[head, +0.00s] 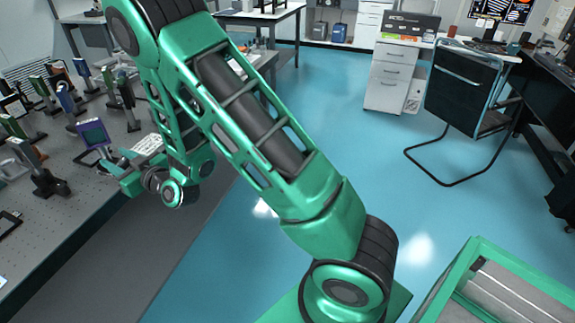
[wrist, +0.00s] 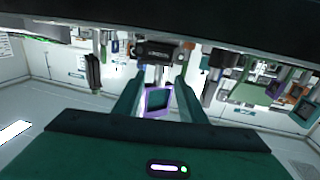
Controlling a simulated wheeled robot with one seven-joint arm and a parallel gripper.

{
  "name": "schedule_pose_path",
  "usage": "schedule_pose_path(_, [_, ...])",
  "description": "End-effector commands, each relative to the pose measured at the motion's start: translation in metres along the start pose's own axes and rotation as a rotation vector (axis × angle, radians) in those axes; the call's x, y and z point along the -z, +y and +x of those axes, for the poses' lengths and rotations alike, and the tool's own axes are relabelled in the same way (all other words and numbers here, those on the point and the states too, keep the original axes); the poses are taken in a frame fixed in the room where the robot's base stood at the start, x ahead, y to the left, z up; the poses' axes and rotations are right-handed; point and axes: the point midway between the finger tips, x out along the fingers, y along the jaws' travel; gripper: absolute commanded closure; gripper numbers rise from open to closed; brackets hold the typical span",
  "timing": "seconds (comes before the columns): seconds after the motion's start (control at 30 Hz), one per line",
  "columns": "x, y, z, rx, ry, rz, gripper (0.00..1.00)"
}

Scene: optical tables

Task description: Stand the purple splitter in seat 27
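The purple splitter (head: 93,135) is a small square plate with a purple frame and a dark greenish face. In the head view it is at the tip of my gripper (head: 112,172), tilted, over the left optical table. In the wrist view the splitter (wrist: 158,99) sits between the two green fingers of my gripper (wrist: 158,92), which close on it from both sides. Its lower part is largely hidden by the fingers. I cannot read any seat numbers, so I cannot tell which place is seat 27.
Blue floor (head: 240,230) is open to the right. A black chair (head: 465,90) stands farther off.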

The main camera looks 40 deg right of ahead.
Motion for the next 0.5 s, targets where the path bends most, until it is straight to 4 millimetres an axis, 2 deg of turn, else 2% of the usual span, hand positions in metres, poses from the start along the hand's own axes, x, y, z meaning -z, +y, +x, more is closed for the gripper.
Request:
schedule_pose_path(0.17, [0.013,0.011,-0.006,0.048,-0.083,-0.023,0.63])
schedule_pose_path(0.27, [0.019,0.028,-0.02,0.075,-0.186,-0.044,0.63])
schedule_pose_path(0.37, [0.021,0.052,-0.042,0.076,-0.311,-0.06,0.63])
schedule_pose_path(0.5, [0.021,0.093,-0.087,0.037,-0.503,-0.055,0.63])
